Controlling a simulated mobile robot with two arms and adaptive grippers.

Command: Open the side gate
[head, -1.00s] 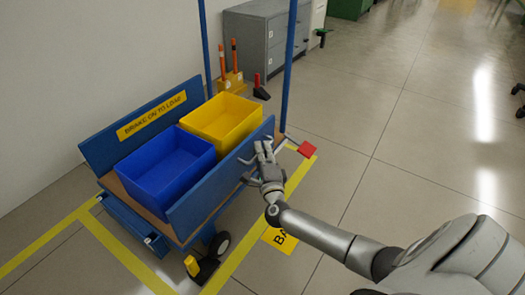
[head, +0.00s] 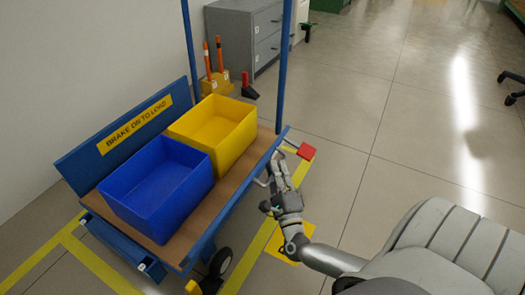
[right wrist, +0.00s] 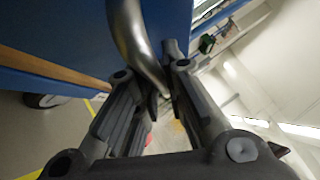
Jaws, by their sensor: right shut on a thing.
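The cart's near side gate (head: 236,198) is a blue panel, now swung outward and low, seen almost edge-on along the wooden deck. Its silver handle (head: 262,183) shows beside my right gripper (head: 275,170). In the right wrist view the curved handle (right wrist: 134,42) passes between the jaws of my right gripper (right wrist: 162,108), which is shut on it, with a blue panel (right wrist: 168,22) close behind. How far down the gate hangs is partly hidden by the view angle. My left gripper is not in view.
A blue bin (head: 158,190) and a yellow bin (head: 214,130) stand on the deck (head: 232,182). The far blue panel (head: 75,165) is raised. A red pad (head: 306,151) sticks out near the gate's far end.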

